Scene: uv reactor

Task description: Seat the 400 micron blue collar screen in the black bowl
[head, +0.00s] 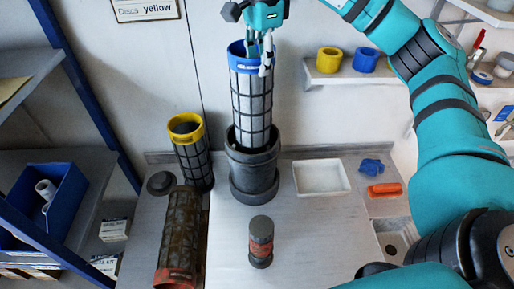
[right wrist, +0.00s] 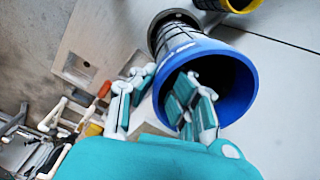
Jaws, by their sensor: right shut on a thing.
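The blue collar screen (head: 252,98) stands upright, a pale mesh cylinder with dark bands and a blue collar. Its lower end is inside the mouth of the black bowl (head: 254,176); how deep it sits is hidden by the rim. My right gripper (head: 264,58) is shut on the collar's rim at the top, from above. In the right wrist view the blue collar (right wrist: 241,103) is close, with one finger inside the opening and one outside. The black bowl's rim (right wrist: 176,19) shows beyond it. My left gripper is not in view.
A yellow collar screen (head: 193,158) stands left of the bowl. A dirty red-ended screen (head: 180,235) lies in front of it. A small dark cylinder with a red band (head: 261,243) stands in front. A white tray (head: 321,178), blue glove (head: 371,166) and orange object (head: 385,190) are right.

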